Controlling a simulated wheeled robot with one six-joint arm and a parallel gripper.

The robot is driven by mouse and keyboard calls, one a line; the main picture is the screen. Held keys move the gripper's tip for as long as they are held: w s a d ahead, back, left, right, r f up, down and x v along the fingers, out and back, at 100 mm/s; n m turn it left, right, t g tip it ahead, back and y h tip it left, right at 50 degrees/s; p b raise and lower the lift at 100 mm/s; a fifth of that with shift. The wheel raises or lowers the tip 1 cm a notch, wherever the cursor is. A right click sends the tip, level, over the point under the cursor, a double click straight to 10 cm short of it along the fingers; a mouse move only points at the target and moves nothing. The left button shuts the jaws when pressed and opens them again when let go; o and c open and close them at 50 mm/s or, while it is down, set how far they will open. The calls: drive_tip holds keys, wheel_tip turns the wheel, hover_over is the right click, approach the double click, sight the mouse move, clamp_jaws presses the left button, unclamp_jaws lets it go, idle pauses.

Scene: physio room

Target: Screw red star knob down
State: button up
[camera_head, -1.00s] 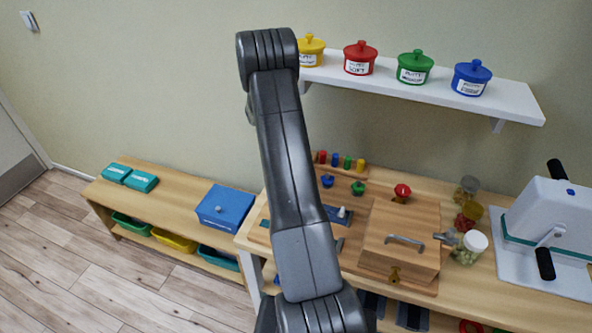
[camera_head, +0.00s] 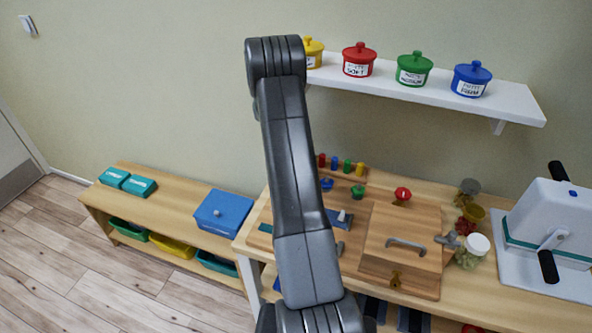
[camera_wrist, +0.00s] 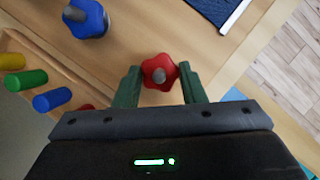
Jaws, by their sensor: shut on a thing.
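The red star knob (camera_wrist: 159,72) sits on a threaded grey stud, whose tip shows at its centre, above the wooden board (camera_wrist: 190,32). My gripper (camera_wrist: 160,80) has one dark green finger on each side of it and is shut on it. In the head view my arm hides this knob and my gripper. How far the knob stands above the board cannot be told.
A blue knob on a stud (camera_wrist: 87,18) stands beside the red one; it also shows in the head view (camera_head: 327,184). A green knob (camera_head: 358,191), another red knob (camera_head: 402,193) and a handled wooden box (camera_head: 385,265) are further right.

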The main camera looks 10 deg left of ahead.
drive_tip(key=shift+w+r, duration=0.15)
drive_tip(key=shift+r, duration=0.05)
drive_tip(key=o, duration=1)
drive_tip(key=shift+f, duration=0.1)
drive_tip(key=shift+s+n, duration=0.2)
drive_tip(key=shift+n, duration=0.1)
